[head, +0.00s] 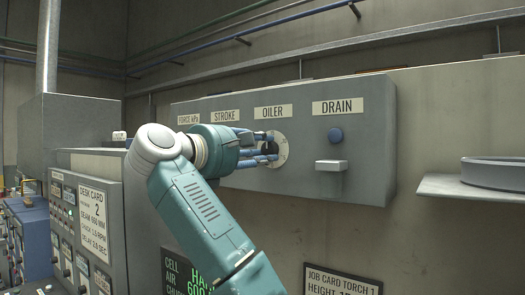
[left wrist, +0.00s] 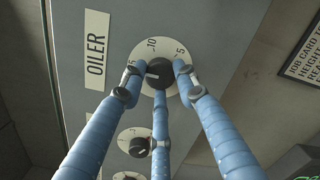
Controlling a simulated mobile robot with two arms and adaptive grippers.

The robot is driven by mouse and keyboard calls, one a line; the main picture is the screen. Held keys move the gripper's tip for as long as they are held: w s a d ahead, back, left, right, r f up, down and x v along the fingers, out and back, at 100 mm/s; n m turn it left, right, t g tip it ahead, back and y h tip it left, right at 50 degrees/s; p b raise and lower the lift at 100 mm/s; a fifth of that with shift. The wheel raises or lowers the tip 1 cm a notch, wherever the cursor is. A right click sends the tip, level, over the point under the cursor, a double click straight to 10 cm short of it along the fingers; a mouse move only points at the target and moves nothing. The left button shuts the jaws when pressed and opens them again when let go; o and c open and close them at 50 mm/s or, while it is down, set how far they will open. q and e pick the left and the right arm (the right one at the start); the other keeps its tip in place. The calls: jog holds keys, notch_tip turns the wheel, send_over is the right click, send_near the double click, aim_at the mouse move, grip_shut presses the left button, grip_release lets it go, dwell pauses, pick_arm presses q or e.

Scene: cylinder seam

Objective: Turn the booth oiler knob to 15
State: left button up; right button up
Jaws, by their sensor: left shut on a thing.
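The OILER dial (head: 284,149) is a pale round plate on the grey panel box, under the OILER label (head: 271,112). In the left wrist view, the black knob (left wrist: 158,72) sits at the centre of the plate. Its white pointer mark points left, toward a partly hidden number ending in 5 that looks like 15. The numbers 10 and 5 show above and to the right. My left gripper (head: 268,147) has its blue fingers closed around the knob; they also show in the left wrist view (left wrist: 157,78). My right gripper is out of view.
A smaller dial (left wrist: 134,144) shows below in the left wrist view. A shelf (head: 470,189) juts out at right. The desk cabinet (head: 85,215) stands at left.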

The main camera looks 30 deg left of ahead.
pick_arm(q)
jog(key=shift+f, duration=0.15)
jog(key=o, duration=1.2)
jog(key=shift+a, duration=0.1)
jog(key=shift+c, duration=0.2)
jog(key=shift+s+a, duration=0.1)
jog(key=shift+s, duration=0.2)
jog(key=s+a, duration=0.1)
jog(key=s, duration=0.6)
jog(key=shift+a, duration=0.15)
jog(key=shift+w, duration=0.15)
